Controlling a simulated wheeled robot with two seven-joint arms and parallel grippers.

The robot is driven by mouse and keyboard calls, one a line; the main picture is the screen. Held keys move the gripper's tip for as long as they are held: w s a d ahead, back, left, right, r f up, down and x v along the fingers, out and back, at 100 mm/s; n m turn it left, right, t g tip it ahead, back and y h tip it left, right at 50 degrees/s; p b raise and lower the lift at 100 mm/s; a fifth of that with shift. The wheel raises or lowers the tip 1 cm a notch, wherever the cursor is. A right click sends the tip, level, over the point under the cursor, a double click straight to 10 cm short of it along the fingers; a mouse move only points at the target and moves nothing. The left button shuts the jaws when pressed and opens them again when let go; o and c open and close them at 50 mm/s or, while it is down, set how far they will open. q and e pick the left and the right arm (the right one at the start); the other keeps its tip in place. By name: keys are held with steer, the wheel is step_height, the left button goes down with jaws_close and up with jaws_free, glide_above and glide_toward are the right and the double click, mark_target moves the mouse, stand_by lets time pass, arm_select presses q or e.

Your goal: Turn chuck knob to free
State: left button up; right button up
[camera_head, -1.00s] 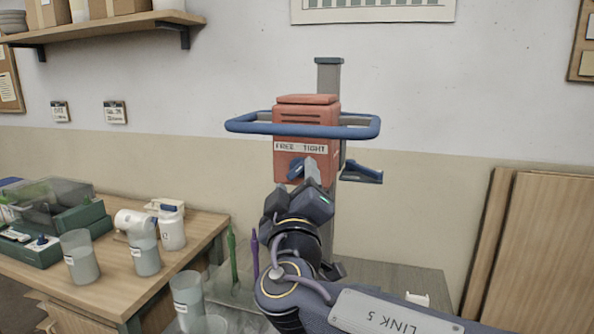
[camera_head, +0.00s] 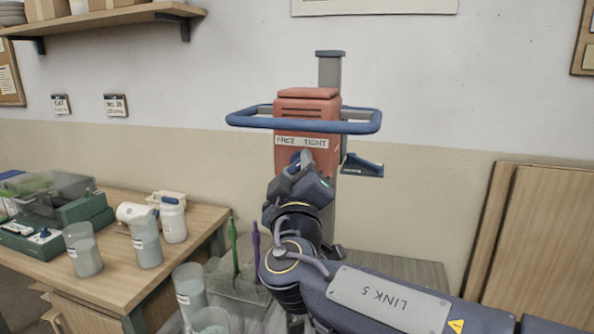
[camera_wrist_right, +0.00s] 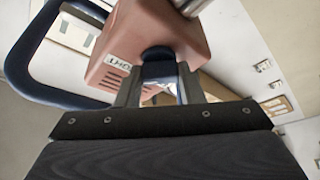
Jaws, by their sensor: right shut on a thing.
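The red mixer head (camera_head: 308,112) stands on a grey column, with a white label (camera_head: 301,141) reading FREE and TIGHT on its front. The dark blue chuck knob (camera_wrist_right: 157,55) sits below this label. My right gripper (camera_head: 301,160) is at the front of the head, its fingers shut on the knob from either side. In the right wrist view the gripper (camera_wrist_right: 158,85) has the knob between its fingertips. In the head view the fingers cover most of the knob, so its pointing direction is hard to tell. My left gripper is not in view.
A blue guard handle (camera_head: 245,120) rings the mixer head, and a blue lever (camera_head: 362,166) sticks out at its right. Cups (camera_head: 188,290) and green and purple tools (camera_head: 234,248) stand below left. A wooden bench (camera_head: 118,275) with jars is farther left.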

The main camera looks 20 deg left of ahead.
steer(key=shift+n, duration=0.3)
steer(key=shift+n+g+y, duration=0.3)
steer(key=shift+n+g, duration=0.1)
steer(key=shift+n, duration=0.3)
steer(key=shift+r+n+g, duration=0.1)
steer(key=shift+n+g, duration=0.2)
steer(key=shift+n, duration=0.6)
steer(key=shift+d+r+n+g+p, duration=0.15)
steer(key=shift+n+g+p, duration=0.2)
steer(key=shift+n, duration=0.65)
steer(key=shift+r+n+g+p, duration=0.1)
steer(key=shift+n+g+p, duration=0.25)
steer(key=shift+n+p, duration=0.5)
steer(key=n+g+p, duration=0.1)
steer(key=n+p, duration=0.1)
steer(key=p, duration=0.1)
steer(key=n+g+h+p, duration=0.1)
steer(key=n+p, duration=0.2)
steer(key=p, duration=0.1)
steer(key=n+p, duration=0.3)
steer(key=p, duration=0.1)
steer(key=shift+r+g, duration=0.25)
steer(key=shift+g, duration=0.15)
steer(key=shift+f+n+h+p, duration=0.15)
steer(key=shift+n+h+p, duration=0.6)
steer(key=shift+p, duration=0.25)
